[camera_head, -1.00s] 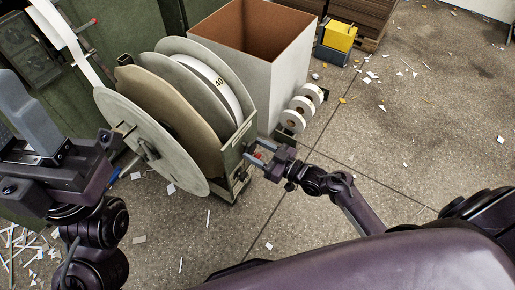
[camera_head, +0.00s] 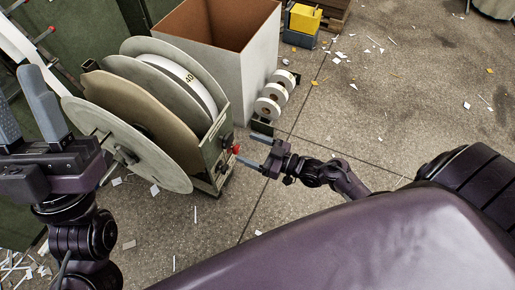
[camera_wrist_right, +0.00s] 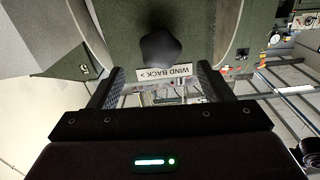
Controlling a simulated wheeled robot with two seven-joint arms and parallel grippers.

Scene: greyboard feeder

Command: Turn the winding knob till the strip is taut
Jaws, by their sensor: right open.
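The feeder's large reel (camera_head: 137,140) stands at the left of the head view, with grey and tan discs on a green stand (camera_head: 216,150). The black winding knob (camera_head: 227,139) is on the stand's right face, above a small red part (camera_head: 235,149). In the right wrist view the knob (camera_wrist_right: 160,48) is above a "WIND BACK >" label (camera_wrist_right: 166,72). My right gripper (camera_head: 247,147) is open and empty, apart from the knob. A pale strip (camera_head: 22,45) runs at upper left; its tension is unclear. My left gripper (camera_head: 22,98) is open and empty.
A tall grey box (camera_head: 250,65) with a brown inside stands behind the reel. Several white rolls (camera_head: 268,107) are beside it. A yellow bin (camera_head: 304,19) is farther back.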

